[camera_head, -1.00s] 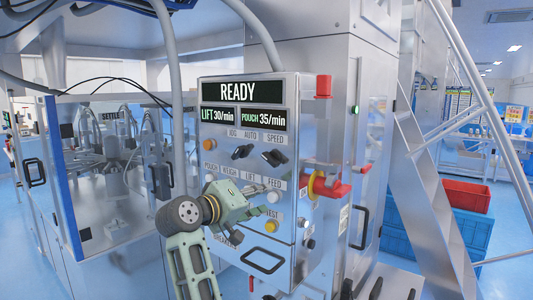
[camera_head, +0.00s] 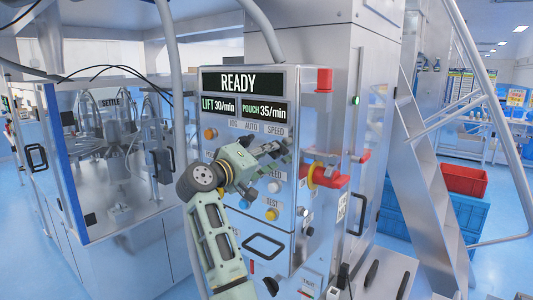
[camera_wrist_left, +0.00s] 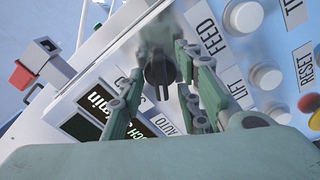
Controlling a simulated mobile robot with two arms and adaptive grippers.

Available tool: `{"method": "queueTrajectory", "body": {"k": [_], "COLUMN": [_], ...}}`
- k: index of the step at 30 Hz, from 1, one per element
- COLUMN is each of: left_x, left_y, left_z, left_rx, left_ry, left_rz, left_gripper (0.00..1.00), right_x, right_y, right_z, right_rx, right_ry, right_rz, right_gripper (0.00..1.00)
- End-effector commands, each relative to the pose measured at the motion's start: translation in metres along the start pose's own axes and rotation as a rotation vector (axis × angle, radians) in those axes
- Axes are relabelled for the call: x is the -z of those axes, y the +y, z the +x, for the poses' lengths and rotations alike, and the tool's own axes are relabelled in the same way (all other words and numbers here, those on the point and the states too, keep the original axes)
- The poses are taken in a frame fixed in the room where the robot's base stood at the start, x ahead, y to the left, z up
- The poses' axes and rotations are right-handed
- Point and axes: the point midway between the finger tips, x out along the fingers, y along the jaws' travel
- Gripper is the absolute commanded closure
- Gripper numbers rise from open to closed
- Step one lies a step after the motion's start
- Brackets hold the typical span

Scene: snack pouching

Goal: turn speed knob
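The black speed knob (camera_wrist_left: 158,68) shows in the left wrist view on the light panel (camera_head: 293,90), above its partly covered SPEED label. My left gripper (camera_head: 282,152) is in front of the panel's knob row in the head view and hides the knob there. In the left wrist view the fingers of my left gripper (camera_wrist_left: 161,72) stand apart, one on each side of the knob. I cannot tell whether they touch it. The display (camera_head: 239,82) reads READY, with LIFT 30/min and POUCH 35/min below. My right gripper is not in view.
White buttons (camera_wrist_left: 243,16) sit close beside the fingers. A red rotary handle (camera_head: 330,178) and a red block (camera_head: 324,79) stick out at the panel's right side. A metal stair (camera_head: 425,170) and a red crate (camera_head: 464,180) stand farther right.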

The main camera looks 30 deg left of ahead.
Motion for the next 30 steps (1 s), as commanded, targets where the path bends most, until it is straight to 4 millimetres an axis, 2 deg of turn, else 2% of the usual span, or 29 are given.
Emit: {"method": "queueTrajectory", "body": {"k": [3,14,23,30], "left_x": [0.000,0.000,0.000,-0.001], "left_y": [0.000,0.000,-0.001,-0.004], "left_z": [0.000,0.000,-0.001,-0.001], "left_rx": [0.000,0.000,0.001,0.002], "left_ry": [0.000,0.000,0.000,0.001], "left_rz": [0.000,0.000,0.007,0.092], "left_gripper": [0.69,1.00,1.00,1.00], "right_x": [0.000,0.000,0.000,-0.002], "right_y": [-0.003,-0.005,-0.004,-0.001], "right_z": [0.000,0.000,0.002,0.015], "right_rx": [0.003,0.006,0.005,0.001], "right_ry": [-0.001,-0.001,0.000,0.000], "right_rz": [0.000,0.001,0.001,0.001], "right_gripper": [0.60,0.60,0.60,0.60]}}
